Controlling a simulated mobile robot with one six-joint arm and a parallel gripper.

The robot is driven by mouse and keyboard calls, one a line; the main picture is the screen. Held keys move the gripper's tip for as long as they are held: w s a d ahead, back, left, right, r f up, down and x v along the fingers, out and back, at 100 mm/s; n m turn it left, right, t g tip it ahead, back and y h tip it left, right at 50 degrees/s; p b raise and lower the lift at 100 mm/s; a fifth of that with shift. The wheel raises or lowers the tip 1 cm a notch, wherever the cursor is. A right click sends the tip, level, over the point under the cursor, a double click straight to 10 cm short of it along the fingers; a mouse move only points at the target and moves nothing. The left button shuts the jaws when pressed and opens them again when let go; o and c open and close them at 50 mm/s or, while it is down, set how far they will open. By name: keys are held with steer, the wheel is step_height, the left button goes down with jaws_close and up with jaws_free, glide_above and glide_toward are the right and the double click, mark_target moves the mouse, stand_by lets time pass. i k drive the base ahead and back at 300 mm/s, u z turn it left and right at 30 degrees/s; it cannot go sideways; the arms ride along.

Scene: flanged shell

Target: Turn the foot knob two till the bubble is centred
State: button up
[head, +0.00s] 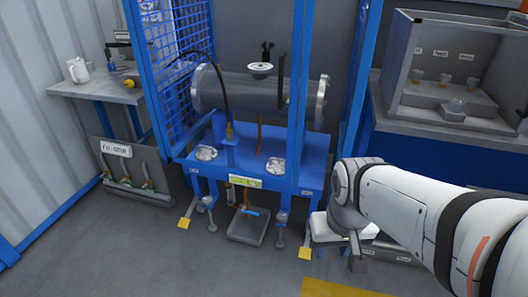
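A blue stand (304,141) carries a grey horizontal flanged shell (255,92). Adjustable feet (211,226) and (280,241) show under its front edge, with small knob-like parts above them. The numbers on the tags are too small to read, so I cannot tell which is foot knob two. A yellow-green strip (244,182) is on the front edge; I cannot make out a bubble in it. My gripper (357,257) points down at the right of the stand, above the floor, apart from the visible feet. Its fingers are too small and overlapped to tell open from shut.
Yellow tags (184,223) and (305,253) stand by the feet. A grey tray (248,226) lies under the stand. A bench (95,89) is at left, a valve panel (137,172) below it. A grey booth (440,118) is at right. The front-left floor is clear.

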mark_target(282, 217)
steer(key=u, duration=0.9)
steer(key=k, duration=1.45)
steer(key=z, duration=0.8)
steer(key=i, duration=1)
steer(key=z, duration=0.1)
